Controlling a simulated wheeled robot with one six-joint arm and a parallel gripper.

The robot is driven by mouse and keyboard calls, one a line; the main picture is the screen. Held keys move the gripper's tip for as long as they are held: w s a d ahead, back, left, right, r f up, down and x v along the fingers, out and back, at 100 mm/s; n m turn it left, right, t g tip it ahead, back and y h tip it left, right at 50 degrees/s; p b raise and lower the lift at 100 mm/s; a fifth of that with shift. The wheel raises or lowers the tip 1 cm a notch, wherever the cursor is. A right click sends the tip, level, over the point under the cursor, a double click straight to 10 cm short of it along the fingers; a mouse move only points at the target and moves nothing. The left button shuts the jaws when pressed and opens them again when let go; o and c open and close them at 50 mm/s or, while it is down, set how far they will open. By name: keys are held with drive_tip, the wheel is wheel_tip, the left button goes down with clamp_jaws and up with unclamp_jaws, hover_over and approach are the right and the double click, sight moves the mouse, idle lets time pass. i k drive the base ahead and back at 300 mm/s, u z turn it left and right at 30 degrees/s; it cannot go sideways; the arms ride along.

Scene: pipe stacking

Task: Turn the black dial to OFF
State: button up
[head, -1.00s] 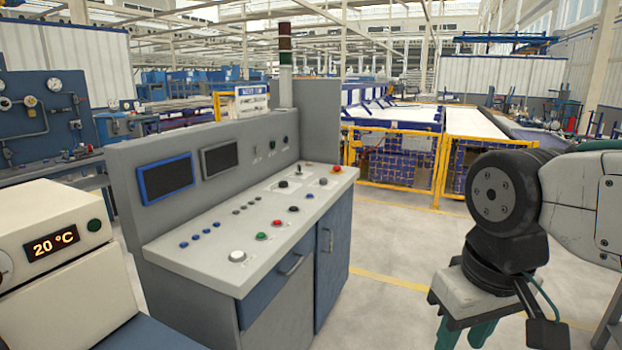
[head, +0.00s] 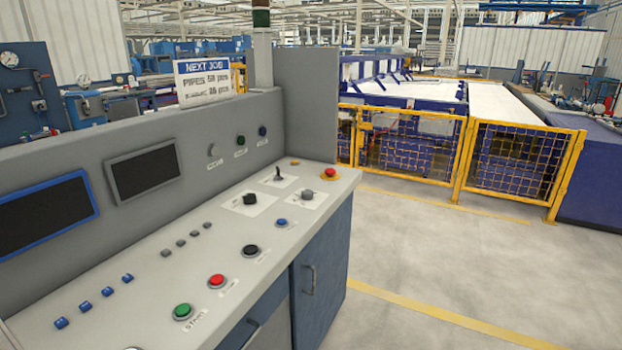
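A black dial (head: 250,199) sits on a white label plate on the sloped top of the grey control console (head: 150,262). The lettering around it is too small to read, so I cannot tell which mark it points at. A black round button (head: 251,250) lies nearer the front edge. My gripper is not in the current view.
Near the dial are a small lever (head: 278,175), a grey knob (head: 307,194), a blue button (head: 281,222) and a red mushroom button (head: 330,173). Green (head: 183,312) and red (head: 217,281) buttons are closer. Open floor (head: 430,270) lies right; a yellow fence (head: 515,160) stands behind.

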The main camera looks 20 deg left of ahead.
sight(250, 198)
drive_tip(key=z, duration=0.05)
drive_tip(key=i, duration=1.05)
drive_tip(key=u, duration=0.7)
drive_tip(key=i, duration=0.75)
drive_tip(key=u, duration=1.1)
drive_tip(key=i, duration=0.35)
drive_tip(key=u, duration=0.35)
